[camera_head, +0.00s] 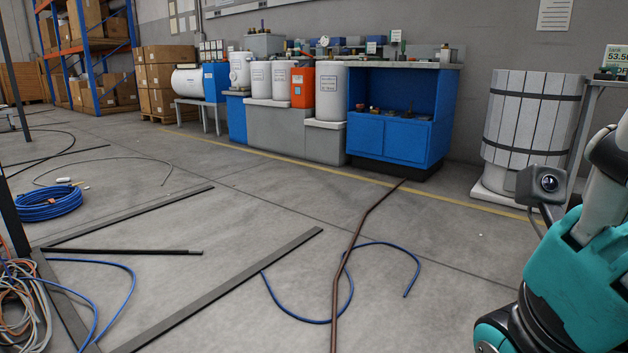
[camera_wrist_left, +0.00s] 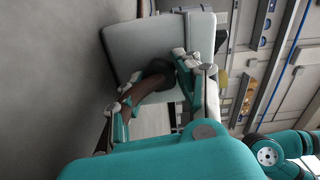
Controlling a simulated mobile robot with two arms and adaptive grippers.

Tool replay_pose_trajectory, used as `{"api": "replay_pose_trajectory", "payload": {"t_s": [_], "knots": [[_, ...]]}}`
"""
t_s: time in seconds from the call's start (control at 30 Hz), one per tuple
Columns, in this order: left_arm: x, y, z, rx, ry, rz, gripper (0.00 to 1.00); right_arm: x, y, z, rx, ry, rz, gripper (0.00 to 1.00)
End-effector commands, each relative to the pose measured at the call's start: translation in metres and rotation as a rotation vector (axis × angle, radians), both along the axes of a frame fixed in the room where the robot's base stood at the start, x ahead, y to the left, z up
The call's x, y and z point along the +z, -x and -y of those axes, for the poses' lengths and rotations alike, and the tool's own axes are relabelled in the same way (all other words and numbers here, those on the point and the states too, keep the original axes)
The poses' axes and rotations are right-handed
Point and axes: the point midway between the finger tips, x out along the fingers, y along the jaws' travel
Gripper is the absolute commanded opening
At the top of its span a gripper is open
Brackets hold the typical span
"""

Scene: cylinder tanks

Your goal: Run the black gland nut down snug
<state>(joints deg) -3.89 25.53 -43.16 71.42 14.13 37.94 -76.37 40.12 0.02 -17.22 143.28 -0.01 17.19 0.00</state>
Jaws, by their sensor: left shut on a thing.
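In the left wrist view, a dark round piece that looks like the black gland nut (camera_wrist_left: 158,69) sits against the face of a pale grey box (camera_wrist_left: 135,45). A thick brown cable (camera_wrist_left: 138,94) curves from it toward the lower left, between the fingers. My left gripper (camera_wrist_left: 153,80) is shut on the nut, its fingers on either side. The fingers and cable partly hide the nut, so its thread and seating cannot be seen. My left gripper is not in the head view. My right arm shows at the right edge there, its gripper out of view.
In the head view, a brown cable (camera_head: 348,249) runs across the floor to a blue cabinet (camera_head: 401,138). Blue hose (camera_head: 318,321) lies beside it. Dark floor strips (camera_head: 225,287) cross the left. A slatted tank (camera_head: 529,120) stands right. Open floor lies between.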

Motion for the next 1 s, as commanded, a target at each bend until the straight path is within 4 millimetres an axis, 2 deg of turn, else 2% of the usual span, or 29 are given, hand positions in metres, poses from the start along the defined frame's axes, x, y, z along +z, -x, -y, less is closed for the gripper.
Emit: {"api": "replay_pose_trajectory", "payload": {"t_s": [0.03,0.13,0.4,0.6,0.87,1.0], "knots": [[0.0024,0.0009,0.0005,0.003,-0.049,0.036,0.12,0.0057,0.0000,0.0000,0.000,0.000,0.000,0.37],[0.0016,0.0003,0.0001,0.001,-0.118,0.093,0.12,0.0064,0.0001,0.0000,0.000,0.000,0.001,0.37],[0.0015,0.0003,0.0002,0.000,-0.139,0.111,0.12,0.0065,-0.0001,0.0000,0.000,0.000,0.000,0.37],[0.0012,0.0005,0.0004,0.001,-0.322,0.252,0.12,0.0103,-0.0002,0.0001,-0.001,0.000,0.000,0.37],[0.0009,0.0006,0.0004,-0.001,-0.338,0.267,0.12,0.0100,-0.0004,0.0001,-0.001,0.000,-0.001,0.37],[0.0006,0.0010,0.0006,0.002,-0.477,0.373,0.12,0.0105,-0.0005,0.0001,-0.001,0.000,-0.001,0.37]]}}
